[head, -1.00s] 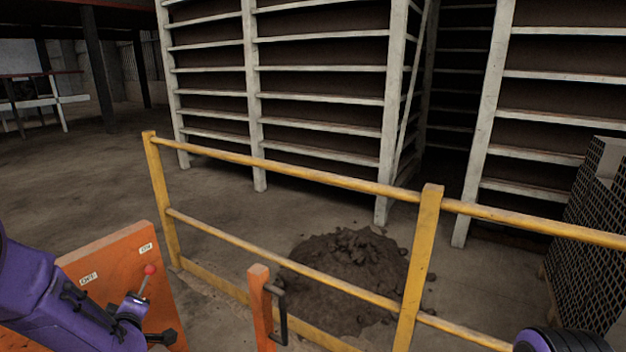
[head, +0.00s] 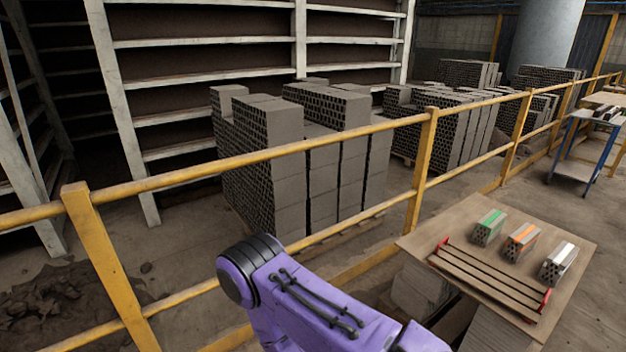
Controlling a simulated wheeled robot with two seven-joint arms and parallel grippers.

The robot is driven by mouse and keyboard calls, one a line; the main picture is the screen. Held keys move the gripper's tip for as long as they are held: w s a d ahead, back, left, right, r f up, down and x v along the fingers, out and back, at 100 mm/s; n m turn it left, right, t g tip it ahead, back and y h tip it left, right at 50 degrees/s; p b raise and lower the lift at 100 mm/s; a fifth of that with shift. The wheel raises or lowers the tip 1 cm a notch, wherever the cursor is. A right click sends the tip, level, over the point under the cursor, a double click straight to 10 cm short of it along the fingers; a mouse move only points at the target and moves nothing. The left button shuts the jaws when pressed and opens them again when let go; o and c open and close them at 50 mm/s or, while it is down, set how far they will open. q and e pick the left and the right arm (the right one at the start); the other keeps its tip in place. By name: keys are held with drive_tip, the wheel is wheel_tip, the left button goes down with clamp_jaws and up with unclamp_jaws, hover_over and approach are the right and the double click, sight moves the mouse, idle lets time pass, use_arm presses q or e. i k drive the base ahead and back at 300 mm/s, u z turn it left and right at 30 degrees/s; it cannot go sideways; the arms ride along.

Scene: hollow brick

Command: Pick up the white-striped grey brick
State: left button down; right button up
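The white-striped grey brick (head: 559,262) lies on a wooden board table (head: 470,212) at the right. It is the rightmost of three hollow bricks in a row and has a white stripe along its top. Beside it are an orange-striped brick (head: 521,241) and a green-striped brick (head: 488,227). A purple arm of mine reaches in from the bottom, left of the table and apart from the bricks. Neither gripper shows in the head view.
A wooden rack with red ends (head: 490,278) lies in front of the bricks. A yellow railing (head: 423,150) runs behind the table. Stacks of grey bricks (head: 300,165) stand beyond it. A blue-legged table (head: 575,160) stands at far right.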

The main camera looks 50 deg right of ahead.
sight(556, 265)
drive_tip(key=z, duration=4.15)
drive_tip(key=i, duration=4.55)
drive_tip(key=u, duration=2.55)
